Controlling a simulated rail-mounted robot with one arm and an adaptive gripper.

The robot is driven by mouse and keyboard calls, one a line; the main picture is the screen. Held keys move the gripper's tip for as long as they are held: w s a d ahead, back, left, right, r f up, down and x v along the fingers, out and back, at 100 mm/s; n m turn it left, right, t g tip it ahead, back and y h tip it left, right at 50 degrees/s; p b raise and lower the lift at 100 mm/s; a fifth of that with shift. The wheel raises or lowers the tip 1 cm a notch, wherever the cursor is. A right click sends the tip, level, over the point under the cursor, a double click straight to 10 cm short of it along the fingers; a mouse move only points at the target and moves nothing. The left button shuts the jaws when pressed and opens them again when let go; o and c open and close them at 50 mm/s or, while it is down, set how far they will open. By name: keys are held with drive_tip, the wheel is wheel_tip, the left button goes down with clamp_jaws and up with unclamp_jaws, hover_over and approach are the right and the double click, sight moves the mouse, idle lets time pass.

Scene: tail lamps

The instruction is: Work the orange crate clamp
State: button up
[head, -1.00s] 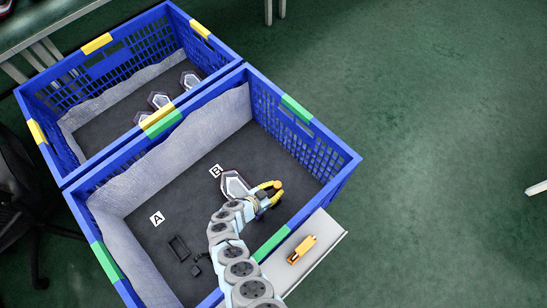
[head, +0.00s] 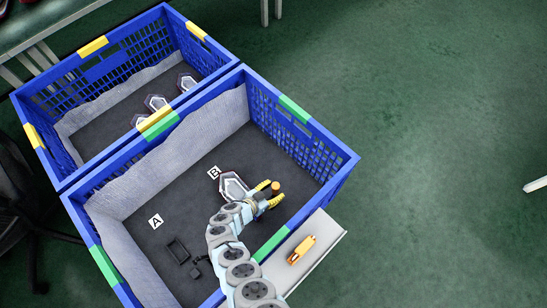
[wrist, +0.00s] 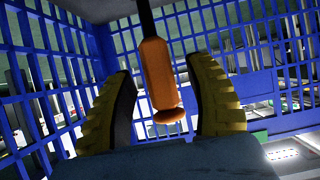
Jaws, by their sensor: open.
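In the wrist view, an orange handle (wrist: 158,72) hangs from a dark rod, between the two black-and-yellow fingers of my gripper (wrist: 164,95). I take it as the orange crate clamp; the rest of it is out of view. In the head view its small orange end (head: 275,187) shows by the fingertips. My gripper (head: 271,193) is open around the handle, inside the front blue crate (head: 343,166), near its right corner. Narrow gaps show beside the handle; I cannot tell if a finger touches it.
A lamp (head: 232,186) lies beside my gripper, near label B (head: 214,172). Label A (head: 156,220) and a black holder (head: 178,249) are further left. A second crate (head: 93,45) with several lamps adjoins behind. A white shelf (head: 318,255) outside holds an orange-and-black tool (head: 302,249).

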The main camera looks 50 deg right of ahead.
drive_tip(key=shift+v, duration=0.95)
drive_tip(key=shift+w+a+r, duration=0.1)
drive_tip(key=shift+a+r, duration=0.15)
drive_tip(key=shift+a, duration=0.15)
drive_tip(key=v, duration=0.9)
